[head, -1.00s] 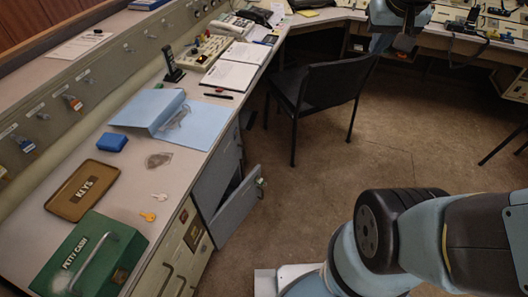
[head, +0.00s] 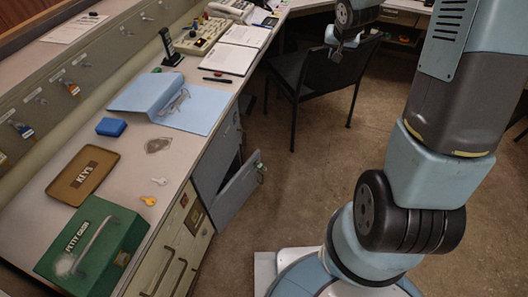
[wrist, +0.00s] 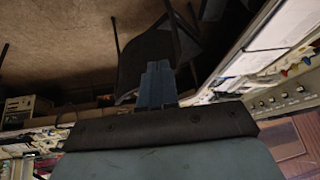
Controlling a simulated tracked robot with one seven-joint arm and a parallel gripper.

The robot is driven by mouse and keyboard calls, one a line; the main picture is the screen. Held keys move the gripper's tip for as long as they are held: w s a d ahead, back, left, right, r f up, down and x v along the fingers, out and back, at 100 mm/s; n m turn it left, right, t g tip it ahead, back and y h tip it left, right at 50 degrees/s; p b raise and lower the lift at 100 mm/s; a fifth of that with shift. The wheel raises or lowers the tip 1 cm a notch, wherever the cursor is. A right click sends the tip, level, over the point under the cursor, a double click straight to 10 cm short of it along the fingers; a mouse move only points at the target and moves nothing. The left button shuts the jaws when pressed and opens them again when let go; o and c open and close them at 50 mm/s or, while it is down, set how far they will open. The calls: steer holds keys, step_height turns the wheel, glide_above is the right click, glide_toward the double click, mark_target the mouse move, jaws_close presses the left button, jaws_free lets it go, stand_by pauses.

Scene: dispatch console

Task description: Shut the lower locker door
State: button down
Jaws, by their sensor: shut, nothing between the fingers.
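The lower locker door (head: 238,192) is a grey-blue panel under the desk, left of centre in the head view. It stands open, swung out towards the aisle, with a dark gap behind it and a small latch (head: 260,170) at its outer edge. My gripper (head: 336,57) is at the top of the head view, in front of the dark chair and well apart from the door. The wrist view shows its fingers (wrist: 157,84) together and empty. I cannot make out the locker door in the wrist view.
A dark chair (head: 312,80) stands beyond the door; it also shows in the wrist view (wrist: 150,55). The desk carries a green petty cash box (head: 90,243), a keys tray (head: 82,180) and a blue folder (head: 150,95). The brown floor (head: 290,170) right of the door is clear.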

steer(key=w+a+f+m+y, duration=0.1)
steer(key=w+a+f+y, duration=0.1)
steer(key=f, duration=1.1)
steer(key=w+a+f+y, duration=0.1)
steer(key=w+a+f, duration=0.15)
steer(key=f, duration=1.15)
steer(key=s+a+f+m+y, duration=0.1)
steer(key=s+a+f+y, duration=0.15)
steer(key=f, duration=0.45)
steer(key=s+a+f+m+y, duration=0.1)
steer(key=s+a+f+m, duration=0.2)
steer(key=f, duration=0.5)
steer(key=s+a+f+y, duration=0.2)
steer(key=s+a+f, duration=0.1)
steer(key=s+f, duration=0.3)
steer(key=w+r+x, duration=0.1)
steer(key=x, duration=1.3)
steer(key=shift+w+a+g, duration=0.25)
steer(key=shift+g, duration=0.05)
steer(key=shift+f+h, duration=0.1)
steer(key=shift+h, duration=0.15)
